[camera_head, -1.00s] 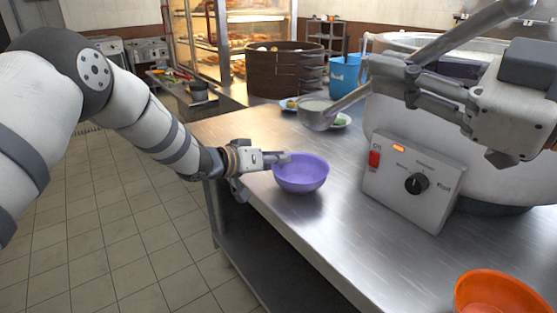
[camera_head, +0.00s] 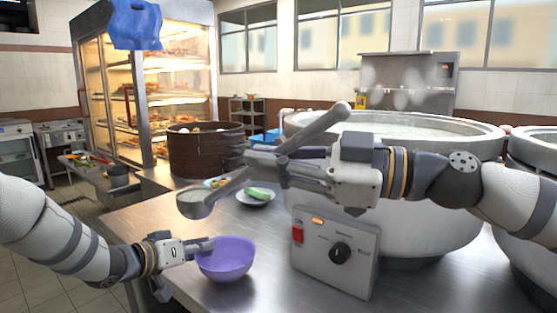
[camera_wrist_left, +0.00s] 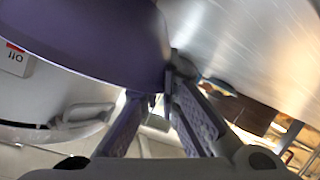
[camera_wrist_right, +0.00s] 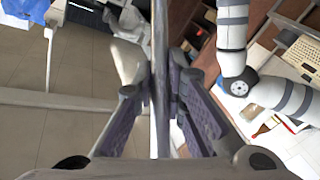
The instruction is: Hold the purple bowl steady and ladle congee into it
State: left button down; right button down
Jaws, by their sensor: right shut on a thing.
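The purple bowl (camera_head: 226,259) stands upright on the steel counter, near its left edge. My left gripper (camera_head: 206,245) is at the bowl's left rim; in the left wrist view the bowl's wall (camera_wrist_left: 110,45) runs between the fingertips (camera_wrist_left: 160,90), which look closed on it. My right gripper (camera_head: 262,165) is shut on the ladle's handle (camera_head: 315,130), also seen in the right wrist view (camera_wrist_right: 161,60). The ladle's cup (camera_head: 195,204) hangs in the air, up and left of the bowl in the picture, with pale congee showing inside. The large congee pot (camera_head: 440,205) stands behind my right gripper.
A control box (camera_head: 336,252) with a knob fronts the pot, right of the bowl. A plate with green food (camera_head: 256,197) and a brown steamer (camera_head: 206,150) stand behind. A second pot (camera_head: 530,200) is at the far right. The counter before the bowl is clear.

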jog(key=shift+w+d+f+n+g, duration=1)
jog(key=shift+w+d+f+g, duration=0.85)
jog(key=shift+f, duration=2.6)
jog(key=w+a+r+m+t+h, duration=0.1)
jog(key=m+t+h, duration=0.4)
jog(key=m, duration=1)
jog(key=w+a+r+m+t+h, duration=0.2)
jog(key=m+t+h, duration=0.4)
jog(key=m, duration=0.9)
jog(key=a+r+h, duration=0.1)
jog(key=h, duration=0.2)
